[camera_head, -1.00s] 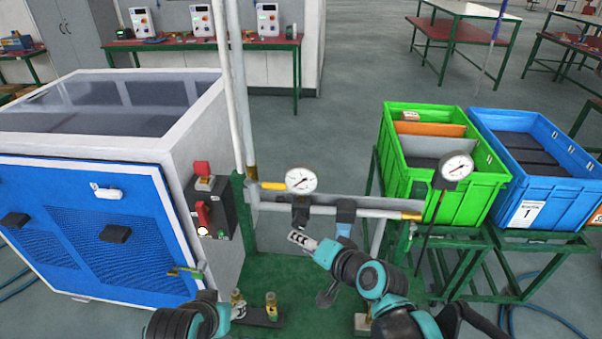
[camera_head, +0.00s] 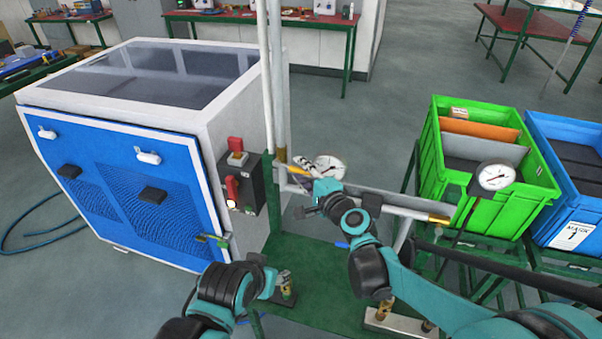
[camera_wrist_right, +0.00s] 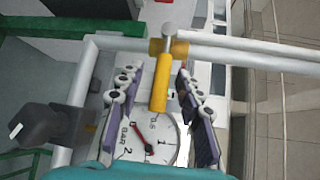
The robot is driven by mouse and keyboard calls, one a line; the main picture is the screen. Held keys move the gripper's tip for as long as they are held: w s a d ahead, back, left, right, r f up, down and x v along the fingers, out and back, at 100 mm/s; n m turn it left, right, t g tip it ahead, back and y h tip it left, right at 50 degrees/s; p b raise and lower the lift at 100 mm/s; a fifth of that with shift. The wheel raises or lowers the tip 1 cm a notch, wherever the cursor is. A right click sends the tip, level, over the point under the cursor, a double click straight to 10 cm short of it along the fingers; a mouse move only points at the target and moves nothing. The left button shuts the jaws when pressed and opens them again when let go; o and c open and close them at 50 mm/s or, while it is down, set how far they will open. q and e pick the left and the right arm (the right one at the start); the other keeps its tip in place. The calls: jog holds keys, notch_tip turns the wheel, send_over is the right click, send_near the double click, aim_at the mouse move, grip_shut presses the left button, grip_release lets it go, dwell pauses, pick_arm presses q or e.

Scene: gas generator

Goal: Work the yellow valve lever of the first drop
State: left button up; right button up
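The yellow valve lever (camera_wrist_right: 160,88) hangs from a brass fitting on a white pipe in the right wrist view. My right gripper (camera_wrist_right: 157,98) is open, with a finger on each side of the lever and a visible gap to both. In the head view my right gripper (camera_head: 306,172) is at the pipe corner beside the round gauge (camera_head: 330,167) and partly covers the lever. The gauge dial (camera_wrist_right: 150,140) also shows behind the lever in the wrist view. My left gripper (camera_head: 272,279) is low over the green base; its fingers are too unclear to judge.
A white cabinet with a blue door (camera_head: 125,190) stands at left, with a dark switch box (camera_head: 245,185) on its side. A second gauge (camera_head: 494,177) stands at right, before a green crate (camera_head: 540,197) and a blue crate (camera_head: 560,205). A vertical white pipe (camera_head: 268,80) rises beside the lever.

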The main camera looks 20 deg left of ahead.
jog(key=shift+w+a, duration=0.25)
grip_shut()
jog(key=shift+r, duration=0.1)
